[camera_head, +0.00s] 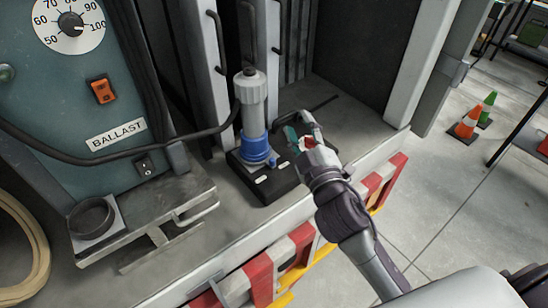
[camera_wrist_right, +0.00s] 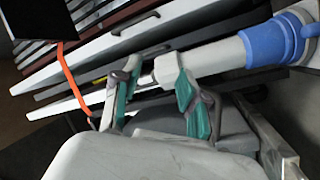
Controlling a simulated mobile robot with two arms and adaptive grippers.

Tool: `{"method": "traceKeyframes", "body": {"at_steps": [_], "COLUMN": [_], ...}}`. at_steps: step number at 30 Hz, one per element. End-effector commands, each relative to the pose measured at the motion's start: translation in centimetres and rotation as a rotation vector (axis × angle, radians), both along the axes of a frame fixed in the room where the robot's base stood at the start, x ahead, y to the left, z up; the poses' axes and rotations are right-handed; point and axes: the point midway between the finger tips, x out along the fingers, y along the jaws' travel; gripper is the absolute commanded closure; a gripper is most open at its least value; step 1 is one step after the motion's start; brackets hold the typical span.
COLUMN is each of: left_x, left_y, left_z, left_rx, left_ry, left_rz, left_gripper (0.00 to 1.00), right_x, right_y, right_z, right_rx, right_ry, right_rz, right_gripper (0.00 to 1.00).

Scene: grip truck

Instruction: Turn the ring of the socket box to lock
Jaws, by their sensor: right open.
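The socket box (camera_head: 268,183) is a black block standing on the grey ledge. Its blue ring (camera_head: 257,150) sits around the foot of an upright grey plug (camera_head: 252,98). A small blue tab shows at the ring's right side. My right gripper (camera_head: 300,136) is open, just right of the ring and plug in the head view. In the right wrist view, my right gripper (camera_wrist_right: 157,85) has its teal fingers spread, and the plug (camera_wrist_right: 214,60) and blue ring (camera_wrist_right: 266,44) lie beyond them. I see nothing held. My left gripper is not in view.
A black cable runs from the plug's left along the teal BALLAST panel (camera_head: 60,100). A metal bracket (camera_head: 150,225) with a round cup (camera_head: 92,217) stands left of the box. The ledge has a red and white striped edge (camera_head: 258,278). Traffic cones (camera_head: 466,124) stand on the floor at right.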

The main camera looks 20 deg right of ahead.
Motion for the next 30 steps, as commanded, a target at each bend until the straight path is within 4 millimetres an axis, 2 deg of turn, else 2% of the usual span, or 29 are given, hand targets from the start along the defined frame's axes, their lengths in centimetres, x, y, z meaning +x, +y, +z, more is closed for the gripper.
{"method": "traceKeyframes", "body": {"at_steps": [1,3,6,8,9,11,12,14,16,19,21,24,27,30], "left_x": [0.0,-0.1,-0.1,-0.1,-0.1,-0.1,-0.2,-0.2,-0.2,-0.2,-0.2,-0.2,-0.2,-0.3], "left_y": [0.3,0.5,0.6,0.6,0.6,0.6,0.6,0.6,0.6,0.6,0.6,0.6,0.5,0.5], "left_z": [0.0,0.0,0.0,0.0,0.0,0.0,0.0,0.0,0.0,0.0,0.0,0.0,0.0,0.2], "left_rx": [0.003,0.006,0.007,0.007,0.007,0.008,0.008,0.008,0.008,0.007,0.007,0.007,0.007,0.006], "left_ry": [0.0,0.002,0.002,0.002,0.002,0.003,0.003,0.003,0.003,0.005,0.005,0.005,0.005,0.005], "left_rz": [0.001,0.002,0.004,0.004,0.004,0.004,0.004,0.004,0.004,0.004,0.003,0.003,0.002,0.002], "left_gripper": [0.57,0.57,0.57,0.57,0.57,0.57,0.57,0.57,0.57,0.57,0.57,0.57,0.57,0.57], "right_x": [1.0,1.3,0.5,-0.1,-0.4,-0.5,-0.2,0.6,1.8,3.4,4.2,4.7,4.8,4.9], "right_y": [1.8,5.5,11.1,14.1,15.6,17.0,17.2,16.4,13.9,8.9,5.5,1.8,-0.1,-0.5], "right_z": [3.5,7.4,10.1,9.9,9.0,6.8,5.1,2.2,-0.6,-3.2,-4.0,-4.2,-4.3,-4.8], "right_rx": [-0.122,-0.331,-0.666,-0.881,-1.031,-1.26,-1.413,-1.636,-1.871,-2.127,-2.248,-2.346,-2.385,-2.392], "right_ry": [-0.145,-0.351,-0.602,-0.717,-0.776,-0.832,-0.848,-0.834,-0.764,-0.592,-0.457,-0.298,-0.208,-0.179], "right_rz": [0.07,0.19,0.383,0.506,0.593,0.728,0.819,0.958,1.112,1.301,1.405,1.504,1.557,1.576], "right_gripper": [0.57,0.57,0.57,0.57,0.57,0.57,0.57,0.57,0.57,0.57,0.57,0.57,0.57,0.57]}}
